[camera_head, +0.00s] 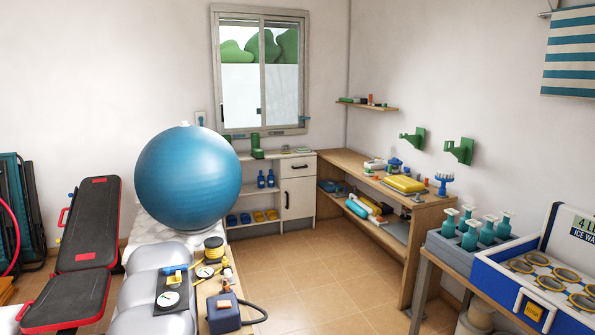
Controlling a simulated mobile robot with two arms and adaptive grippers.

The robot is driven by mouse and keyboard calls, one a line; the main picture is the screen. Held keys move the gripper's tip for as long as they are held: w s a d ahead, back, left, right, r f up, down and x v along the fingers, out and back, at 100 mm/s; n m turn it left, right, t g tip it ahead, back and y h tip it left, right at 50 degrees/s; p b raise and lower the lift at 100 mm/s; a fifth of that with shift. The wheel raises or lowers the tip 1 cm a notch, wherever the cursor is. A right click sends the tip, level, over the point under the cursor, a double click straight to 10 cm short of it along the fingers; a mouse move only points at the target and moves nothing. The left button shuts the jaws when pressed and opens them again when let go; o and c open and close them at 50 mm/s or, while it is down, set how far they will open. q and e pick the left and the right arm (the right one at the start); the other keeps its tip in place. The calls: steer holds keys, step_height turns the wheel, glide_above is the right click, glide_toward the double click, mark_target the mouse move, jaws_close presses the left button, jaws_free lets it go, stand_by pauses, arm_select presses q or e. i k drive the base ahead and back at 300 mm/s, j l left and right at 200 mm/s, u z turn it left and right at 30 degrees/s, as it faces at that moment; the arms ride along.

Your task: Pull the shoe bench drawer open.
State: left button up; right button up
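The shoe bench (301,218) stands at the far wall below the window. It is white with a wooden-toned top, open shelves on its left and closed fronts on its right. The drawer (289,172) is the upper right front and has a dark horizontal handle (299,166). It looks flush with the bench, so shut. A lower front with a small dark upright handle is under it. Neither of my grippers shows in this view.
The tiled floor (300,270) is clear in front of the bench. A large blue ball (188,178) and a table with a pump (223,312) stand at left. A wooden workbench (428,212) and a table with dispensers and a cooler (538,293) line the right.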

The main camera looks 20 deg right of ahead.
mark_target(301, 165)
steer(key=i+l+z, duration=0.95)
steer(key=i, duration=0.55)
steer(key=i+z, duration=0.2)
steer(key=i, duration=0.6)
steer(key=i+j+u, duration=0.15)
steer(key=i+u, duration=0.2)
steer(key=i, duration=0.35)
steer(key=i+u, duration=0.35)
steer(key=i, duration=0.3)
steer(key=i+l+u, duration=0.25)
steer(key=i+u, duration=0.15)
steer(key=i, duration=0.3)
